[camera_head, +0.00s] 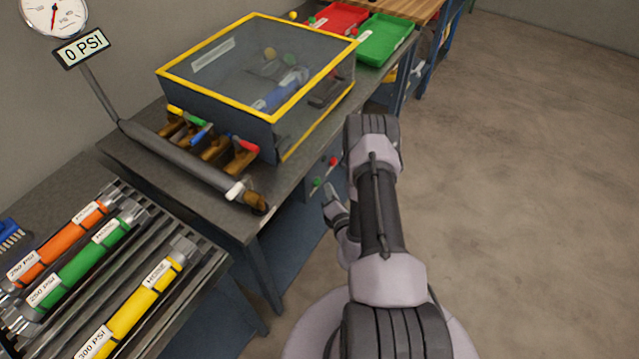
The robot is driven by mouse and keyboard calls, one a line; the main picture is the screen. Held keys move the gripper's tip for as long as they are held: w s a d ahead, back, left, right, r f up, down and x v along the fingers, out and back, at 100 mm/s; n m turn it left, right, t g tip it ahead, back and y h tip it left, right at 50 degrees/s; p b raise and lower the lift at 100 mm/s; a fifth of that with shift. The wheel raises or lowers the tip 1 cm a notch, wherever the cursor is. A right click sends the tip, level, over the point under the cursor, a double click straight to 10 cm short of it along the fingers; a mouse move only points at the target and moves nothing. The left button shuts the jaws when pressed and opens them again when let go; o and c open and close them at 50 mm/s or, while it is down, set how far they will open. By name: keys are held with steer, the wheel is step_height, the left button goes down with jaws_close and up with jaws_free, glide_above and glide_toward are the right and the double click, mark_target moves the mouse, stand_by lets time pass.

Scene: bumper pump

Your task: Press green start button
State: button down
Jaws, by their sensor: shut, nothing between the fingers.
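A small green button (316,182) sits on the front side of the workbench, below the yellow-framed case. A small red button (333,161) is beside it, up and to the right. My gripper (329,192) is just below and to the right of the green button in the picture. It looks shut and holds nothing. A small gap shows between it and the button; I cannot tell the depth between them. My arm hides part of the bench front.
The workbench (135,160) carries a yellow-framed clear case (215,85), a pipe with colored valves (170,155), and red (335,18) and green (385,38) trays. A rack holds orange, green and yellow cylinders (140,305). A gauge (55,12) reads 0 PSI. Open floor lies right.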

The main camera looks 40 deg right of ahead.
stand_by(0.6)
steer(key=shift+w+a, duration=0.2)
steer(key=shift+w, duration=0.2)
steer(key=shift+w+a, duration=0.2)
steer(key=shift+w, duration=0.3)
stand_by(0.5)
steer(key=shift+s, duration=0.1)
steer(key=shift+s+d, duration=0.35)
steer(key=shift+s, duration=0.45)
steer(key=s, duration=0.1)
steer(key=s+d, duration=0.1)
steer(key=s, duration=0.1)
steer(key=s+d, duration=0.1)
steer(key=shift+s, duration=0.3)
stand_by(0.6)
